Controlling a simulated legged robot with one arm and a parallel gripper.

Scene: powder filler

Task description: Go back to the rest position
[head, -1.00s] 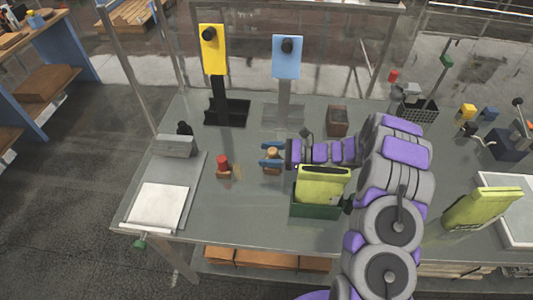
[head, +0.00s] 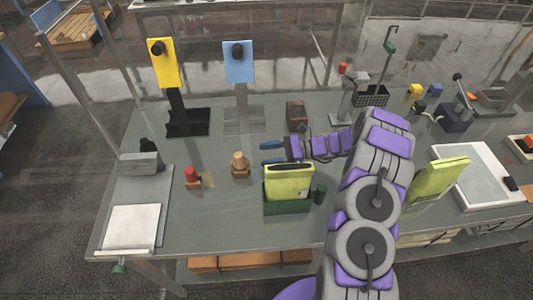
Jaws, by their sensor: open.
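My gripper (head: 268,152) is at the end of my purple and grey arm, above the middle of the grey table (head: 200,230). Its two blue fingers point left and are open, with nothing between them. A tan, wooden-looking knobbed piece (head: 239,162) stands on the table just left of the fingertips, apart from them. A red-topped piece (head: 192,176) stands further left. A yellow-green container (head: 289,180) in a dark green holder (head: 287,207) is in front of the gripper, below it in the picture. My arm hides part of the table on the right.
A yellow panel (head: 164,65) and a blue panel (head: 239,66) stand on posts behind. A brown box (head: 296,114) is behind the gripper. A scale-like device (head: 139,163) is at left. A second yellow-green container (head: 439,177) and a white tray (head: 470,190) are at right.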

